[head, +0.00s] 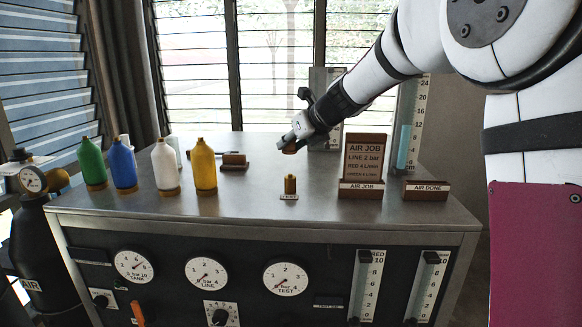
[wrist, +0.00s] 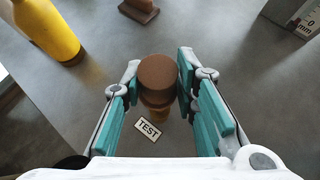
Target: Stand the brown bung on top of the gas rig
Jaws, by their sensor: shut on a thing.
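The brown bung (head: 289,149) is held between the fingertips of my gripper (head: 290,143), above the steel top. In the wrist view the round brown end of the bung (wrist: 158,75) sits between the teal-padded fingers of my gripper (wrist: 158,82). The gas rig (head: 245,205) is a steel-topped bench with dials on its dark front. A small brass fitting (head: 290,186) with a TEST label stands on its top, below the bung in the head view. Much of the fitting is hidden behind the bung in the wrist view.
Green (head: 91,163), blue (head: 122,163), white (head: 165,165) and yellow (head: 204,164) bottles stand at the left of the top. A brown block (head: 234,161) lies behind. An AIR JOB stand (head: 365,160) and an AIR DONE block (head: 426,190) are at the right. The front middle is clear.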

